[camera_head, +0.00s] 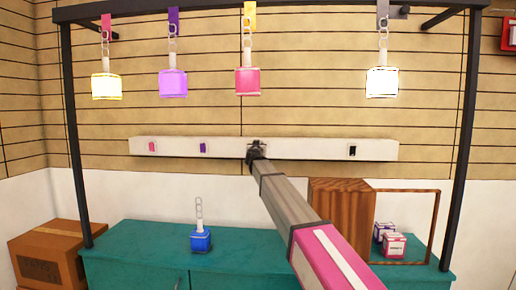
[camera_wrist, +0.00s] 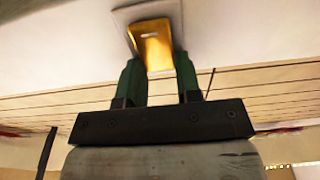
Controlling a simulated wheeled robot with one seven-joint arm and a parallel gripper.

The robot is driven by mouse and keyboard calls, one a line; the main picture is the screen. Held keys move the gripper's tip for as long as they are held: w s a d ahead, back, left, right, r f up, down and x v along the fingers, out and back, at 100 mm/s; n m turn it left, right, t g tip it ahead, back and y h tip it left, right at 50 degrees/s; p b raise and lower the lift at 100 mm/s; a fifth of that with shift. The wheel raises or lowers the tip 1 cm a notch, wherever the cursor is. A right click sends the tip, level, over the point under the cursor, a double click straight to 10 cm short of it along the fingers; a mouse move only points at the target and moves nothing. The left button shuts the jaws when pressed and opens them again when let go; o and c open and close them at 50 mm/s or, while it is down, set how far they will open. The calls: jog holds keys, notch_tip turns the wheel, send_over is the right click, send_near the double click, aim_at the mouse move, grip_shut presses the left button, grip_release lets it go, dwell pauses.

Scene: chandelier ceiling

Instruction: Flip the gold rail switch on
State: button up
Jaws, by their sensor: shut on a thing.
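The white rail (camera_head: 318,148) runs along the back wall and carries several small switches. The gold rail switch (camera_wrist: 153,45) sits on a pale square plate in the wrist view. My gripper (camera_head: 255,147) is at the rail and hides this switch in the head view. In the wrist view, the green fingers of my gripper (camera_wrist: 158,72) are closed on either side of the gold switch. A gold tag (camera_head: 249,15) hangs on the top bar above, with a pink lamp (camera_head: 247,80) under it that looks unlit.
Other switches are pink (camera_head: 152,147), purple (camera_head: 203,147) and black (camera_head: 352,151). The far-left lamp (camera_head: 107,86) and far-right lamp (camera_head: 382,81) glow; the purple lamp (camera_head: 173,83) does not. A blue lamp (camera_head: 201,239) and a wooden box (camera_head: 340,212) stand on the teal cabinet (camera_head: 140,240).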

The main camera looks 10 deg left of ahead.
jog(key=shift+s+d+f+t, duration=0.1)
jog(key=shift+f+t, duration=0.05)
jog(key=shift+t, duration=0.45)
jog(key=shift+s+f+t, duration=0.1)
jog(key=shift+t, duration=0.5)
jog(key=o, duration=0.9)
jog(key=shift+s, duration=0.1)
jog(key=v, duration=1)
jog(key=shift+s+f, duration=0.1)
jog(key=shift+s, duration=0.2)
